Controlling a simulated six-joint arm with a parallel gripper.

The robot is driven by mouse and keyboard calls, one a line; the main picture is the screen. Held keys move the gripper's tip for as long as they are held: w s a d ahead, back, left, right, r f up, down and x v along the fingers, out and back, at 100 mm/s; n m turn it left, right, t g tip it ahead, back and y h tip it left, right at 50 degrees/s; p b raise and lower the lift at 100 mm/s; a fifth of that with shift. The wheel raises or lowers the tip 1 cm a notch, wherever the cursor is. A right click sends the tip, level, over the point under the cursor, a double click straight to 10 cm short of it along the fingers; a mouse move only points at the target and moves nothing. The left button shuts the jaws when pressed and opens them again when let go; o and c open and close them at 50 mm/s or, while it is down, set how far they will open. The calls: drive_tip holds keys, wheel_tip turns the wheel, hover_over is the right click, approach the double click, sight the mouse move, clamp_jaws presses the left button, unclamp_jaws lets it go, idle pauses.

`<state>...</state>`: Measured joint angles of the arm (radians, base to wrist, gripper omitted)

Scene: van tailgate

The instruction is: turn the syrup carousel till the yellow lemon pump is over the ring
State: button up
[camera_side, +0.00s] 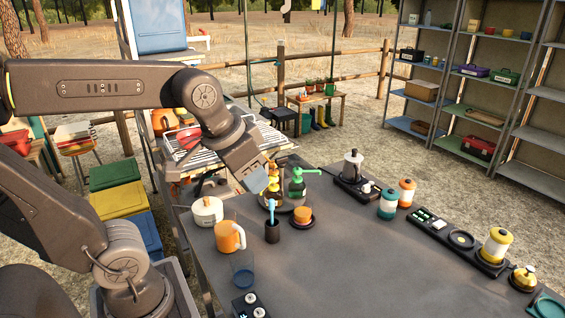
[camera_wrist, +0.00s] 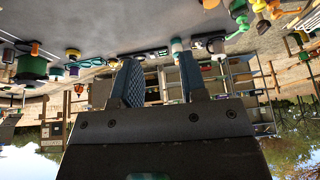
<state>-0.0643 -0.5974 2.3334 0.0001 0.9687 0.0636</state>
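The syrup carousel (camera_side: 284,205) stands at the far left part of the dark table, holding dark bottles with pump heads. I cannot make out a ring under the pumps for sure.
A black cup with a blue tool (camera_side: 271,228) and an orange-topped item on a dark dish (camera_side: 302,217) stand close in front. An orange mug (camera_side: 229,237) and a white pot (camera_side: 207,211) are at left. The table's middle front is clear.

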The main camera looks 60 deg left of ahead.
drive_tip(key=w+a+r+g, duration=0.2)
drive_tip(key=w+a+r, duration=0.2)
drive_tip(key=w+a, duration=0.45)
drive_tip(key=g, duration=0.3)
hover_over(282, 158)
wheel_tip(282, 158, down, 6)
drive_tip(key=f, duration=0.1)
wheel_tip(282, 158, down, 13)
drive_tip(key=shift+a+r, duration=0.15)
drive_tip(key=shift+r, duration=0.05)
clamp_jaws()
